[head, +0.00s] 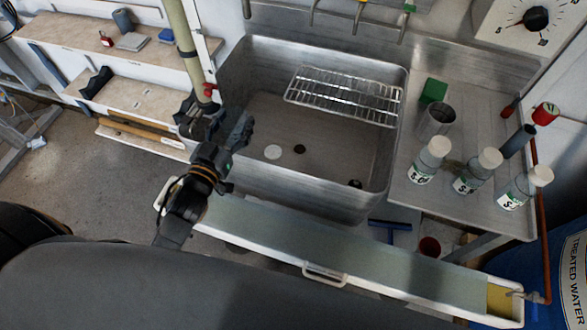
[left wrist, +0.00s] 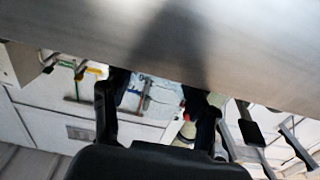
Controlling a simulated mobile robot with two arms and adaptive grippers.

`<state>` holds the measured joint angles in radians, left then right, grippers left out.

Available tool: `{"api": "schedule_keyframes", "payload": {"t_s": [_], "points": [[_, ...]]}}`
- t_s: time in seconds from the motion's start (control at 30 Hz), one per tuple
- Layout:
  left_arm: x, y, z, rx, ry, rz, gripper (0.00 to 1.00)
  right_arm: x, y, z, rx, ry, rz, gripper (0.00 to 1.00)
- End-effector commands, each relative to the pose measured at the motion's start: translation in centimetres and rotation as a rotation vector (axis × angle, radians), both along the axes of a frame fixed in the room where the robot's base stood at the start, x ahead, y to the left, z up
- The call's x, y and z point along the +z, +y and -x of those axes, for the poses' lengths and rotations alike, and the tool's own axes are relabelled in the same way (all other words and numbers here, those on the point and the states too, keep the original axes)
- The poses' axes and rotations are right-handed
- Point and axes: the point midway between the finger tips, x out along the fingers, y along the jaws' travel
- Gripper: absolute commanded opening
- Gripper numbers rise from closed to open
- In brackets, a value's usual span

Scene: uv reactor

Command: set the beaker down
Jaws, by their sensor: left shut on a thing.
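My left gripper (head: 218,125) is over the left rim of the steel sink (head: 330,195), with its dark fingers shut. In the left wrist view the fingers (left wrist: 158,112) stand apart with a pale, clear, bluish shape between them. I take this to be the beaker (left wrist: 160,98), held between the fingers; its outline is faint and its base is not clear. In the head view the beaker cannot be made out at the gripper. A separate grey metal cup (head: 437,121) stands on the drainboard (head: 470,210). My right gripper is not in view.
The sink holds a wire rack (head: 345,95) across its back right. Three white-capped bottles (head: 429,160) and a green block (head: 433,91) stand on the drainboard. A long trough (head: 330,245) runs before the sink. Wooden shelves (head: 110,50) lie at the left.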

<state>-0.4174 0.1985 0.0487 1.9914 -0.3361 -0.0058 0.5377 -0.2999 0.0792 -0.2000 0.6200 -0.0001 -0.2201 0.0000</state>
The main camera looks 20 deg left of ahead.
Motion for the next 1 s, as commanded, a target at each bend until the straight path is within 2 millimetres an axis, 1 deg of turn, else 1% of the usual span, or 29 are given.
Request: {"api": "schedule_keyframes", "payload": {"t_s": [0.27,0.37,0.47,0.53,0.7,0.77,0.93,0.97,1.0], "points": [[0.1,0.0,0.0,0.000,-0.001,-0.001,0.25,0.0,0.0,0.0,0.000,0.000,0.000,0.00],[0.5,0.0,0.0,0.000,-0.002,-0.001,0.25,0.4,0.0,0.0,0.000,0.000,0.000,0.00],[1.8,0.0,0.0,-0.001,-0.003,-0.001,0.25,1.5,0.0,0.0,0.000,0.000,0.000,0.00],[3.2,0.0,0.0,-0.001,-0.003,-0.001,0.25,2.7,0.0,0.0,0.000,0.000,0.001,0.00],[5.5,0.0,0.0,-0.001,-0.001,0.000,0.25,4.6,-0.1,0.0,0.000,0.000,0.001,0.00],[5.9,0.0,0.0,-0.001,-0.001,0.000,0.25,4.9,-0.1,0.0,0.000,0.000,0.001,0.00],[7.7,0.0,0.0,-0.001,-0.002,-0.002,0.25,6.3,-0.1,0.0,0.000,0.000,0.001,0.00],[6.7,-0.6,0.5,-0.004,0.002,0.002,0.25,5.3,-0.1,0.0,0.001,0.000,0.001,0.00],[6.3,-1.3,1.1,-0.006,0.003,0.004,0.25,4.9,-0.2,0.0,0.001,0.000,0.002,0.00]]}}
